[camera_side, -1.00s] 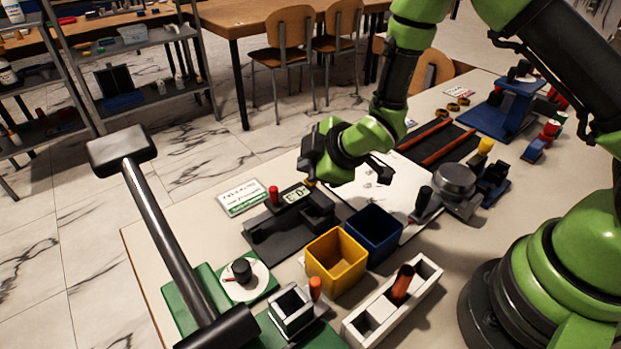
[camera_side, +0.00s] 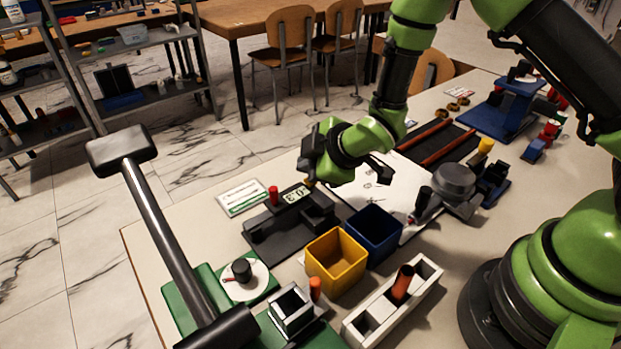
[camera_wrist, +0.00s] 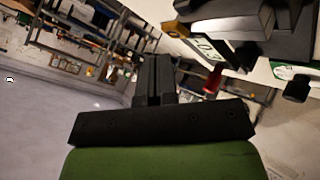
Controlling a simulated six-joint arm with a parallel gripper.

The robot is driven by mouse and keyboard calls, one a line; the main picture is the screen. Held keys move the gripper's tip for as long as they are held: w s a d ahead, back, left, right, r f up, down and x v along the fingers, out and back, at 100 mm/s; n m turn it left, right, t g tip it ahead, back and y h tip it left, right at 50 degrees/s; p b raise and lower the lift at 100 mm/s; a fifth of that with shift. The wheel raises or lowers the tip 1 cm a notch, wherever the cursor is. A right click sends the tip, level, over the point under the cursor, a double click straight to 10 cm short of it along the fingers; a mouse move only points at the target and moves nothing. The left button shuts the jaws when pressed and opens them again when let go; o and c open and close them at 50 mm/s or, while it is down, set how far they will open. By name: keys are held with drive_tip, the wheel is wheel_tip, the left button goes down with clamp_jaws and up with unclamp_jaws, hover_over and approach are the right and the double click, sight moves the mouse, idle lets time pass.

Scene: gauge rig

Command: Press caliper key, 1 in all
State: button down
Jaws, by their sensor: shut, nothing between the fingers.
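The caliper gauge (camera_side: 290,226) is a dark device on the table, with a pale display (camera_side: 297,196) that seems to read about 0.3, and a red knob (camera_side: 273,195) at its left. The display also shows in the wrist view (camera_wrist: 206,46), with the red knob (camera_wrist: 212,78) below it. A small yellow key (camera_wrist: 175,29) sits beside the display there; in the side view it is mostly hidden under my gripper. My gripper (camera_side: 307,180) is shut and empty, just above the display's far right end. Its fingers (camera_wrist: 152,78) are together in the wrist view. I cannot tell whether they touch the key.
A yellow bin (camera_side: 336,262) and a blue bin (camera_side: 374,233) stand in front of the gauge. A printed card (camera_side: 243,197) lies left of it. A white sheet (camera_side: 385,195) lies to the right. A dark post with a block head (camera_side: 160,220) rises at the left.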

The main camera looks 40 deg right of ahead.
drive_tip(key=shift+f, duration=0.1)
drive_tip(key=shift+f, duration=0.3)
drive_tip(key=shift+f, duration=0.4)
idle(0.5)
drive_tip(key=shift+r, duration=0.85)
drive_tip(key=shift+r, duration=2.45)
